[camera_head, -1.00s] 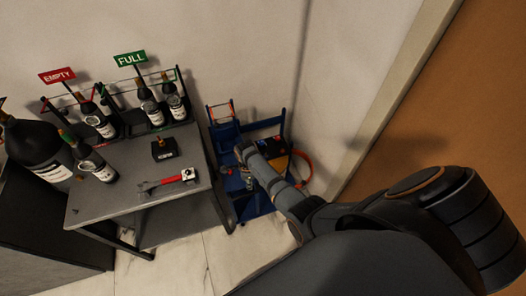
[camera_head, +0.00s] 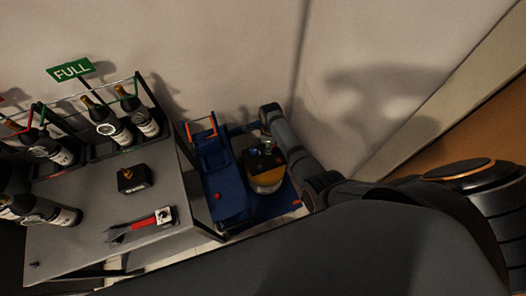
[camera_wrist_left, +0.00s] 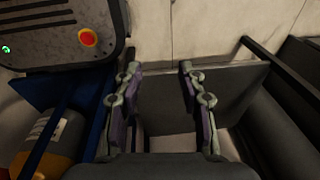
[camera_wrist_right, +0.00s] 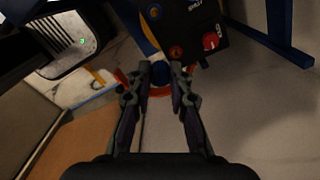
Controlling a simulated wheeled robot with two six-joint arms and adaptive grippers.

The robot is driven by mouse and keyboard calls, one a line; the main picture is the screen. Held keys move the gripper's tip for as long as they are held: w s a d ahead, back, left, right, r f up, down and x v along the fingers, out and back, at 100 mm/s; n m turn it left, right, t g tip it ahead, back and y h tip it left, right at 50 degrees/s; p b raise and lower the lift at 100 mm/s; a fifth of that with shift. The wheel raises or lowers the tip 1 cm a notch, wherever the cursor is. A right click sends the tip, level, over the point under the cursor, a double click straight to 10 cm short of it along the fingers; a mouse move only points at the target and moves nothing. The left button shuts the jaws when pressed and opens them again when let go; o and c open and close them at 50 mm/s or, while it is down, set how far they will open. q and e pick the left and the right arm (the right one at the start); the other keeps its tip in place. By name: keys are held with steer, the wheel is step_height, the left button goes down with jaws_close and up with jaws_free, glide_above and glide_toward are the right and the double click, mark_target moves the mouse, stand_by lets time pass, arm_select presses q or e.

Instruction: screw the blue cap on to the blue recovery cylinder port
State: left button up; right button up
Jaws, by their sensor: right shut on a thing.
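My right gripper (camera_head: 266,147) points down over the yellow-and-grey recovery cylinder (camera_head: 266,180) on the blue cart. In the right wrist view, its fingers (camera_wrist_right: 159,76) are shut on a small blue thing, which looks like the blue cap (camera_wrist_right: 160,72). The cap and port are too small to tell apart in the head view. My left gripper (camera_wrist_left: 158,78) is open and empty, and the cylinder (camera_wrist_left: 48,140) shows left of it.
The blue cart (camera_head: 228,195) stands between the wall and the grey table (camera_head: 90,210). The table holds a black box (camera_head: 134,179), a red-handled wrench (camera_head: 142,224) and several dark bottles. A green FULL sign (camera_head: 72,70) stands above a bottle rack.

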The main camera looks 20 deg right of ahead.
arm_select(q)
steer(key=s+f+b, duration=0.4)
steer(key=f+b, duration=0.2)
steer(key=f, duration=0.3)
arm_select(e)
steer(key=shift+m, duration=0.7)
steer(key=a+f+b, duration=0.1)
steer(key=f, duration=0.1)
steer(key=a+f, duration=0.1)
steer(key=f, duration=0.2)
steer(key=w+a+f+b, duration=0.1)
steer(key=a+f, duration=0.1)
steer(key=f, duration=0.1)
steer(key=shift+b, duration=0.3)
steer(key=shift+s+a+r, duration=0.1)
steer(key=shift+r+p, duration=0.1)
steer(key=shift+p, duration=0.35)
steer(key=shift+f+b, duration=0.65)
steer(key=shift+f, duration=0.2)
step_height(320, 180, down, 4)
steer(key=shift+r+b, duration=0.25)
steer(key=shift+b, duration=0.95)
steer(key=shift+f, duration=0.15)
arm_select(q)
steer(key=w+f, duration=0.3)
steer(key=f, duration=0.2)
steer(key=shift+w+f, duration=0.2)
steer(key=shift+w, duration=0.05)
steer(key=shift+s, duration=0.15)
